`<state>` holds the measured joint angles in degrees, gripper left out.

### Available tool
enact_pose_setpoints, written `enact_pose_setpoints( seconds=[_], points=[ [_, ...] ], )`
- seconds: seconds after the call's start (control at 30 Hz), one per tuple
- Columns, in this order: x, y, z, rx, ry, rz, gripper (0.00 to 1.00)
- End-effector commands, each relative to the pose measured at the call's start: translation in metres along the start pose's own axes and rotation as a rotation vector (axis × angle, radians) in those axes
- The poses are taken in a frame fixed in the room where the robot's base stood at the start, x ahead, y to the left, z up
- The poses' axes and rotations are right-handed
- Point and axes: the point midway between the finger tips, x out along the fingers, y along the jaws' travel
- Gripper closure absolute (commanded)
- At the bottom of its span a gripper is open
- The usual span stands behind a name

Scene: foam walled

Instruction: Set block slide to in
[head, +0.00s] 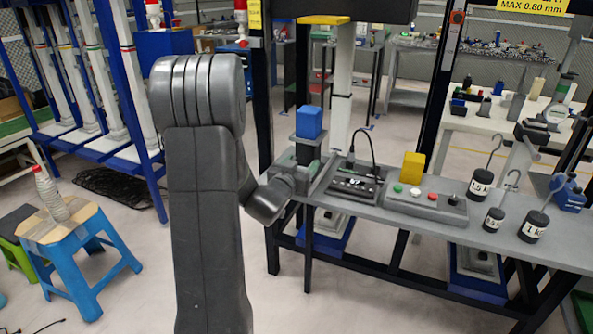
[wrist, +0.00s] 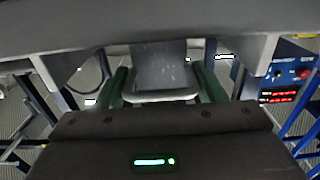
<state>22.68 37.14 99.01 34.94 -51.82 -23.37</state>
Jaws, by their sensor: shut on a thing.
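My gripper (head: 296,176) is at that bench end, just below and in front of the grey block. In the wrist view a plain grey block-like part (wrist: 162,70) lies between two green-padded fingers of my gripper (wrist: 164,88), which is shut on it. The arm and gripper hide the lower part of the fixture. How far the slide stands in or out cannot be told.
To the right on the bench (head: 515,238) are a black control box with a cable (head: 352,184), a panel with coloured buttons (head: 425,203), a yellow block (head: 412,167) and several hooked weights (head: 480,184). A blue stool with a bottle (head: 50,195) stands left. Dark posts rise behind the bench.

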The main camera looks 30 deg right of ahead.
Motion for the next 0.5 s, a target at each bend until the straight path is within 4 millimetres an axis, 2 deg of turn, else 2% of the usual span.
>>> enact_pose_setpoints(
  seconds=[0.23, 0.27, 0.3, 0.5],
  points=[
    [-0.0001, 0.0025, 0.0009, 0.002, -0.002, 0.006, 0.78],
    [-0.0001, 0.0025, 0.0009, 0.002, -0.002, 0.006, 0.33],
    [-0.0001, 0.0025, 0.0009, 0.002, -0.002, 0.006, 0.26],
    [-0.0001, 0.0015, 0.0006, 0.001, -0.001, 0.003, 0.26]
  ],
)
